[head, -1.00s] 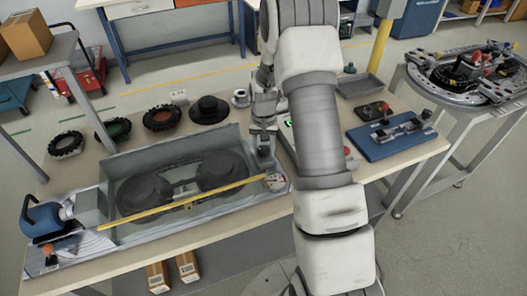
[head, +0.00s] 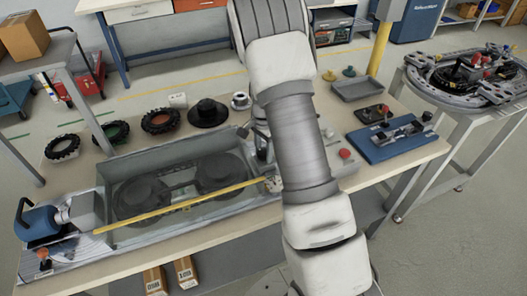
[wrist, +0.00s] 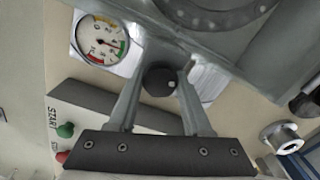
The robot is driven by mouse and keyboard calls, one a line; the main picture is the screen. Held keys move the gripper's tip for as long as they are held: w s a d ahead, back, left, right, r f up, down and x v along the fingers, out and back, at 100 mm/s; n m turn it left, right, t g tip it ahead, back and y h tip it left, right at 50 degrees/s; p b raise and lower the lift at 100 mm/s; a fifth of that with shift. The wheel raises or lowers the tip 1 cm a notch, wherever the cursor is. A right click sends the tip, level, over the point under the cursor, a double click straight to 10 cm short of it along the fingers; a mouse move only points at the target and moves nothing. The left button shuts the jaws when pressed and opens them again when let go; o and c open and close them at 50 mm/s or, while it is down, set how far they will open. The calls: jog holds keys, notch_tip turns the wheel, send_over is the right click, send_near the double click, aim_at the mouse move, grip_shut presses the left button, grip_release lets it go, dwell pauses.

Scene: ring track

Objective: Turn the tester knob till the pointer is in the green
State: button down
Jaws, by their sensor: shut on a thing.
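The tester knob (wrist: 160,80) is a dark round knob with a pale mark, seen in the wrist view. My gripper (wrist: 160,88) has one finger on each side of it and is shut on it. The tester gauge (wrist: 103,40) is a round white dial with coloured zones, up and left of the knob. Its thin pointer seems to lean right of centre, near the green side, but the exact zone is too small to tell.
A green button (wrist: 65,130) and a red button (wrist: 62,156) sit left of my gripper. The long tank (head: 130,225) with a yellow bar fills the bench's front left. Several black rings and a blue plate (head: 392,140) lie on the bench.

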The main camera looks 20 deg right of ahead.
jog(key=shift+m, duration=0.3)
jog(key=c, duration=0.6)
grip_release()
notch_tip(320, 180, up, 18)
jog(key=shift+f+p, duration=0.2)
jog(key=shift+p, duration=0.2)
